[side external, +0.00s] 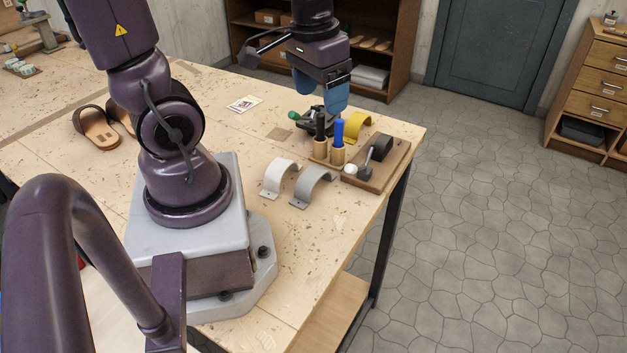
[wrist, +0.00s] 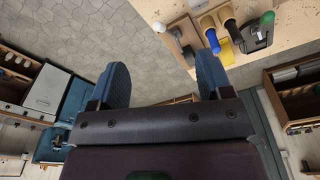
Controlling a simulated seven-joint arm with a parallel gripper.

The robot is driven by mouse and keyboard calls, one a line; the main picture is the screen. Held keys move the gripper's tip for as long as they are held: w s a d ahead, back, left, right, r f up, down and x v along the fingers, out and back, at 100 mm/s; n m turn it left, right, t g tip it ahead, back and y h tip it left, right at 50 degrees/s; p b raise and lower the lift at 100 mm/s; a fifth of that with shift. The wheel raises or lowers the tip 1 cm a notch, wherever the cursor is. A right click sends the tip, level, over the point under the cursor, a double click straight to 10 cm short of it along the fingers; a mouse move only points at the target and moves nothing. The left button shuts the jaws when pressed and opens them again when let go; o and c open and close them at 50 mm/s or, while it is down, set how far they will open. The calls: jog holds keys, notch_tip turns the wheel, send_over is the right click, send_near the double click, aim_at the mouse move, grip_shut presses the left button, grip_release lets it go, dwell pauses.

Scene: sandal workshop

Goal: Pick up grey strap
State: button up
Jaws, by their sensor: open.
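The grey strap (side external: 314,181) is an arched band with flat feet, standing on the workbench near its right edge in the side view. A white strap (side external: 280,173) of similar shape stands just left of it. My gripper (side external: 322,103) is open and empty, up behind the tool holder and well away from the grey strap. In the wrist view the blue fingers (wrist: 163,72) are spread wide with floor showing between them. I cannot make out the grey strap with certainty in the wrist view.
A holder with a black-handled and a blue-handled tool (side external: 339,134) stands behind the grey strap. A yellow strap (side external: 358,124) is farther back. The bench in front of the straps is clear.

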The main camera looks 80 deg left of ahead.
jog(key=a+f+n+g, duration=0.2)
jog(key=a+f+n, duration=0.2)
jog(key=a+f, duration=0.45)
send_over(314, 172)
jog(key=shift+t, duration=0.4)
notch_tip(314, 172, down, 9)
jog(key=shift+r, duration=0.2)
jog(key=shift+f, duration=3.2)
jog(key=c, duration=1)
